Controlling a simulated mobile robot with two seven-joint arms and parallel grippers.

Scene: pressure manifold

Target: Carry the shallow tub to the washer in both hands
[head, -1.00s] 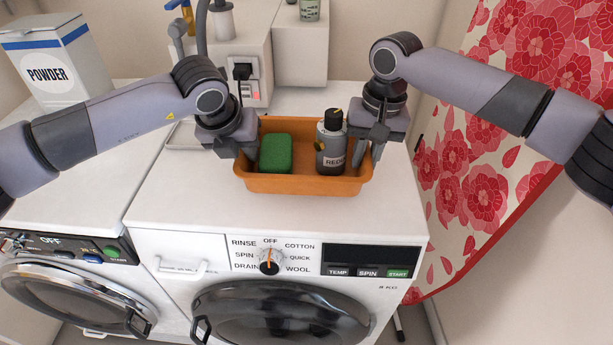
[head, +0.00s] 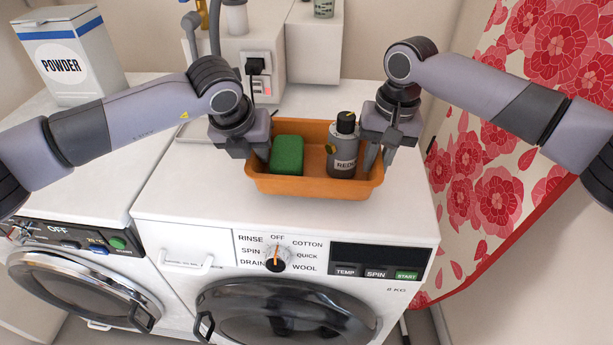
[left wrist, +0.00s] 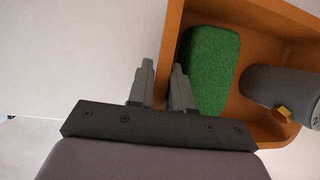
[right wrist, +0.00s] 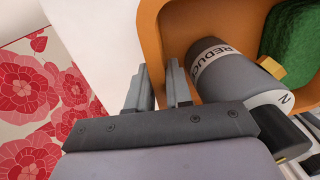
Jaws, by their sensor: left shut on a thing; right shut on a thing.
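The shallow tub (head: 312,188) is orange and sits over the top of the right-hand washer (head: 200,215), level; I cannot tell if it touches the top. It holds a green sponge (head: 287,154) on the left and a grey bottle (head: 343,150) with a black cap, standing on the right. My left gripper (head: 258,157) is shut on the tub's left wall, which runs between its fingers in the left wrist view (left wrist: 161,90). My right gripper (head: 380,158) is shut on the tub's right wall, seen also in the right wrist view (right wrist: 163,88).
A powder box (head: 72,62) stands on the left machine. A white wall unit with a socket (head: 258,75) is behind the tub. A red floral curtain (head: 490,180) hangs at the right. The washer top in front of the tub is clear.

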